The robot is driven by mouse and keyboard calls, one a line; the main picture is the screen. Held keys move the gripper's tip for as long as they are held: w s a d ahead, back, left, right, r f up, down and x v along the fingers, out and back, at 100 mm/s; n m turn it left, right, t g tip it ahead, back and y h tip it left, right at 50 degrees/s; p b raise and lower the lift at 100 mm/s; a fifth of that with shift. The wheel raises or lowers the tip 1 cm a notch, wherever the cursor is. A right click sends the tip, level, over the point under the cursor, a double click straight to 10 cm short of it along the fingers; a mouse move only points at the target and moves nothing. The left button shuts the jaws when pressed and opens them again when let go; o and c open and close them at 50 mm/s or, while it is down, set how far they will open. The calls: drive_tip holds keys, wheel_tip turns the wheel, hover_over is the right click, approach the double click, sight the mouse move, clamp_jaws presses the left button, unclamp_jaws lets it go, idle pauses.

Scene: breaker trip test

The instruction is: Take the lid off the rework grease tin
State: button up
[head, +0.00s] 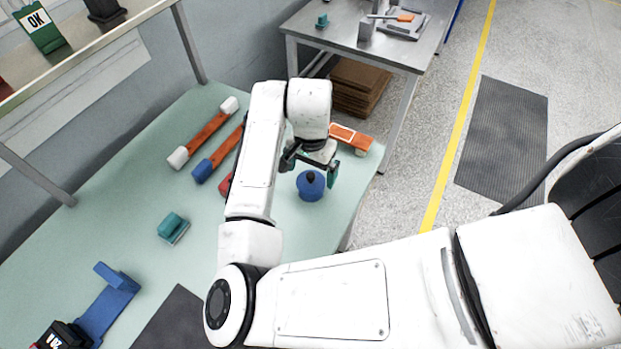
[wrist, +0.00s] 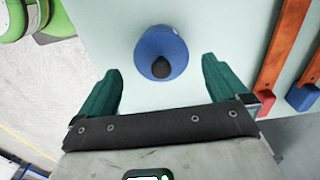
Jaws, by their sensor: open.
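The rework grease tin (head: 311,193) is a small round blue tin on the pale green bench top, near its right edge. It carries a lid with a dark knob (head: 310,178), and the lid appears to be on. In the wrist view the blue tin (wrist: 161,50) and its dark knob (wrist: 161,68) lie just beyond the fingertips, between their lines. My gripper (head: 312,170) is open, with green fingers apart and nothing between them; it also shows in the wrist view (wrist: 161,78). It hangs above and beside the tin. I cannot tell the exact height gap.
Orange bars with white (head: 203,133) and blue (head: 222,155) ends lie on the bench at the left. A teal block (head: 172,226) and a blue stand (head: 108,302) are nearer. A metal table (head: 345,45) stands behind.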

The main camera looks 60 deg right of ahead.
drive_tip(key=shift+f, duration=1.4)
drive_tip(key=shift+c, duration=0.2)
drive_tip(key=c, duration=1)
drive_tip(key=shift+r, duration=0.1)
